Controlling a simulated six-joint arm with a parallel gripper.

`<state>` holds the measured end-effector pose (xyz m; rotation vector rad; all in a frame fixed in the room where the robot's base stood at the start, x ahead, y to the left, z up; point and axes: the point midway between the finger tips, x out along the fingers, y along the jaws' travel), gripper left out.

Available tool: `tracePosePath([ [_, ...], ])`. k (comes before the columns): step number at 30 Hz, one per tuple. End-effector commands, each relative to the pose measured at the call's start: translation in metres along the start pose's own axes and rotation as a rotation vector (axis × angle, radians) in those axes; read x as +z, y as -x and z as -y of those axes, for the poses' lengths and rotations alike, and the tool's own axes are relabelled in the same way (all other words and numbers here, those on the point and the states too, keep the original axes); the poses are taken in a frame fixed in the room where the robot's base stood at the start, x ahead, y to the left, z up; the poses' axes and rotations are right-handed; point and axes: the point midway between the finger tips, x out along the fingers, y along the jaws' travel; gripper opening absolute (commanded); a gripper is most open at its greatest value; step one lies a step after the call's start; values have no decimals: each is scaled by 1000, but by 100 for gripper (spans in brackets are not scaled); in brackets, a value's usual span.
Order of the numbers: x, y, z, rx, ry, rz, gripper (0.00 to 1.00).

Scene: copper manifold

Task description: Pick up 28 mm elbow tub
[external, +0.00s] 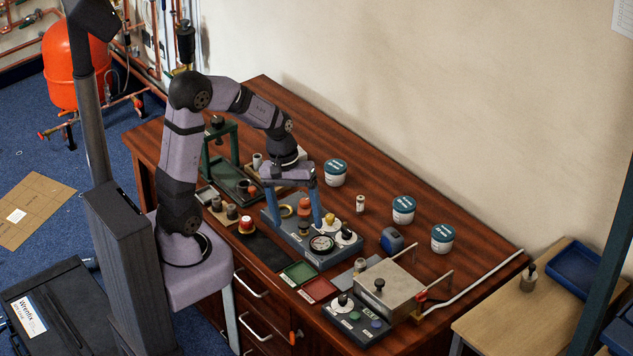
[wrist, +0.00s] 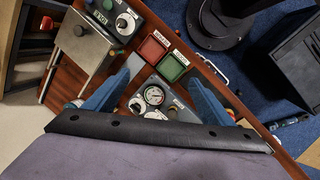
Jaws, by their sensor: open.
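Three white tubs with teal lids stand upright on the wooden bench in the external view: one left (external: 335,173), one in the middle (external: 403,209) and one right (external: 443,238). Their lid lettering is too small to read, so I cannot tell which is the 28 mm elbow tub. My gripper (external: 293,217) points down above the grey gauge panel, fingers wide apart, with nothing held. It is left of and nearer the camera than the tubs.
The gauge panel (external: 292,238) has a dial and knobs. A blue tape-measure-like object (external: 392,240) and a small labelled cylinder (external: 360,204) stand near the tubs. A metal box with a black knob (external: 390,290), green tray (external: 299,272) and red tray (external: 319,290) lie toward the front.

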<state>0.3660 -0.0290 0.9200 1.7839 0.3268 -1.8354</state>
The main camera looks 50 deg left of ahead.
Motion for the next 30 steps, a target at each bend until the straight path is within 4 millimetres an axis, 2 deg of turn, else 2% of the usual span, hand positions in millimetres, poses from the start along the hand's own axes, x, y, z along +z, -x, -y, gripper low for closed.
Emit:
tracePosePath([
  [1,-24,-28,-11,57,144,16,76],
  [5,-84,-60,-49,229,529,79,76],
  [6,-104,-69,-60,284,644,104,76],
  [12,-208,-102,-94,557,1148,268,76],
  [16,-262,-111,-101,703,1374,383,76],
  [18,-283,-113,-102,762,1456,435,76],
  [22,-307,-112,-102,834,1548,502,76],
  [25,-314,-110,-102,857,1577,525,76],
  [30,-316,-111,-105,860,1583,531,76],
])
